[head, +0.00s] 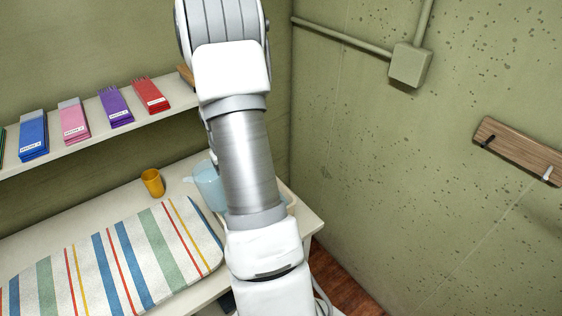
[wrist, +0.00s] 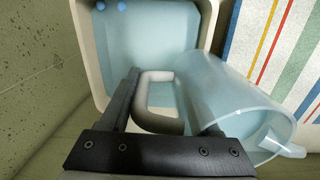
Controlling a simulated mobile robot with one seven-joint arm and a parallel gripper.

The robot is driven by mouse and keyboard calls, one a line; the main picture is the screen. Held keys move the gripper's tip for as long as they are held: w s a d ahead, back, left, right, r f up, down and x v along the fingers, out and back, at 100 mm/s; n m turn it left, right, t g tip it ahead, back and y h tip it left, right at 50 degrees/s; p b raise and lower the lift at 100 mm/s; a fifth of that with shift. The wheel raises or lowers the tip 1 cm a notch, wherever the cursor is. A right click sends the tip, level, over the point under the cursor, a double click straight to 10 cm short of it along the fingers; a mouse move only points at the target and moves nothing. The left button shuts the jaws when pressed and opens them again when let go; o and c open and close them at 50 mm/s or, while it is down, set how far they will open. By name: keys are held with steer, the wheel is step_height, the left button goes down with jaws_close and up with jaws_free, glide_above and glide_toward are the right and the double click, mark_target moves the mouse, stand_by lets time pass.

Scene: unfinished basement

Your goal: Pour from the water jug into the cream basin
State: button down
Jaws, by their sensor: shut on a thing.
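The water jug (head: 209,187) is translucent pale blue. In the head view it stands roughly upright beside my arm, its spout facing left. In the wrist view the jug (wrist: 225,105) is right of centre, with its pale handle (wrist: 158,78) between the dark fingers of my gripper (wrist: 166,112), shut on it. The cream basin (wrist: 85,62) lies beyond, its interior pale blue with two small blue round spots near the top. The jug overlaps the basin's right rim in this view. In the head view the basin (head: 291,199) is mostly hidden behind my arm. The jug's water level is unclear.
A striped mat (head: 118,258) covers much of the table left of the jug. An orange cup (head: 152,182) stands behind the mat. A shelf (head: 95,127) with several coloured packets runs above the table. A green wall (head: 400,170) is close on the right.

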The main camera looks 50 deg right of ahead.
steer(key=s+d+r+m+g+h, duration=0.1)
steer(key=s+d+m, duration=0.1)
steer(key=s+d, duration=0.7)
steer(key=shift+s+d+r+g+p, duration=0.15)
steer(key=shift+d+r+g+p, duration=0.15)
steer(key=shift+d, duration=0.9)
steer(key=shift+h, duration=0.3)
steer(key=shift+d+r+g+h+b, duration=0.15)
steer(key=shift+r+g+h+b, duration=0.3)
steer(key=shift+b, duration=0.25)
steer(key=shift+s+r+g+h+b, duration=0.15)
steer(key=shift+r+g+h+b, duration=0.1)
steer(key=shift+r+h+b, duration=0.35)
steer(key=shift+r+g+h+b, duration=0.4)
steer(key=shift+g+h+b, duration=0.25)
steer(key=shift+b, duration=1.5)
steer(key=shift+w+a+r+g+h+b, duration=0.25)
steer(key=shift+g+h+b, duration=0.25)
steer(key=shift+b, duration=0.55)
steer(key=shift+w+a+r+g+h+b, duration=0.2)
steer(key=shift+w+a+g+h+b, duration=0.15)
steer(key=shift+g+h+b, duration=0.5)
